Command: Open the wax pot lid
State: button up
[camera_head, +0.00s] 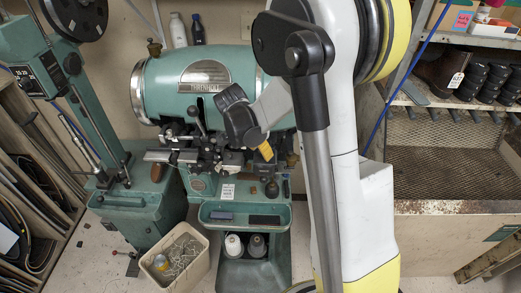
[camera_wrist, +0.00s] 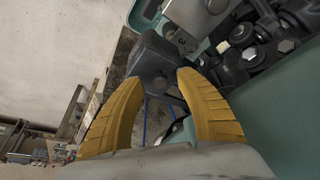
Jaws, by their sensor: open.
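The green sole stitcher (camera_head: 210,80) stands at the left centre in the head view. My gripper (camera_head: 265,151) is at its right front, above the tray, with the yellow fingers partly hidden by the wrist. In the wrist view the two yellow fingers of my gripper (camera_wrist: 161,76) are spread apart. A dark grey block (camera_wrist: 155,56) shows at and just beyond the fingertips; I cannot tell whether they touch it. I cannot tell whether this block is the wax pot lid. No wax pot or lid can be clearly made out in the head view.
The machine's green tray (camera_head: 245,214) holds small dark items. Thread spools (camera_head: 256,245) sit below it. A bin (camera_head: 178,258) of scrap stands on the floor. A second green machine (camera_head: 118,135) is at left. A metal bench (camera_head: 450,165) and shelf are at right.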

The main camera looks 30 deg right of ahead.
grip_shut()
jog(key=shift+s, duration=0.1)
